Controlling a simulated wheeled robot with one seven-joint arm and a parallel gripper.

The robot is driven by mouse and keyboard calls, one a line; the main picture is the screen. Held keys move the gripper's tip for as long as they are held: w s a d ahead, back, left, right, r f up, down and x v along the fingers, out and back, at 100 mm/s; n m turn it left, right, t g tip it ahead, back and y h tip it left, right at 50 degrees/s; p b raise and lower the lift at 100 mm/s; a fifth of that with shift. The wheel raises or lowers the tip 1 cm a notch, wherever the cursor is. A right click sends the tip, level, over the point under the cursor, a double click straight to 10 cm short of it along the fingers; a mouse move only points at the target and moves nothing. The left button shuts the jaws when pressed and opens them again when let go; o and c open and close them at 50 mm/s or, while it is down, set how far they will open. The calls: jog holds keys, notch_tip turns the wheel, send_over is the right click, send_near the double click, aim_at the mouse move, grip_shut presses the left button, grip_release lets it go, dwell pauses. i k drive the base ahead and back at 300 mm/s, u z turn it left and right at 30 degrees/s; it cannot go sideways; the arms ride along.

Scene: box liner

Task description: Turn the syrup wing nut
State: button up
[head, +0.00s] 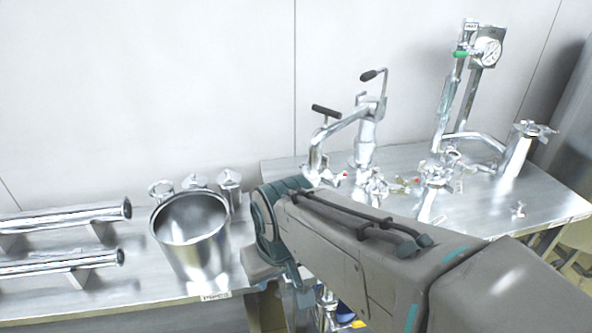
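I cannot tell which fitting is the syrup wing nut; no syrup label is readable. Several steel pipe fittings with small clamps stand on the right-hand table, including a clamp cluster (372,186) and another cluster (437,175). A clamp with a projecting winged part (537,130) sits on top of a short tilted steel cylinder (515,152). A small loose-looking metal piece, perhaps a wing nut (519,210), lies near the right front edge. My grey arm crosses the lower middle and hides part of the tables. My gripper's fingers do not show.
A steel pot (192,232) stands on the left table beside two horizontal pipes (65,217). A tall pipe with a pressure gauge (488,52) and green handle rises at the back right. Black-handled valves (326,111) stand mid-table. A wall closes off the back.

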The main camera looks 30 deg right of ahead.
aim_at(335, 176)
jog(key=u, duration=0.45)
jog(key=k, duration=1.15)
jog(key=z, duration=0.25)
jog(key=i, duration=0.65)
jog(key=z, duration=1.1)
jog(key=i, duration=0.7)
jog(key=z, duration=0.1)
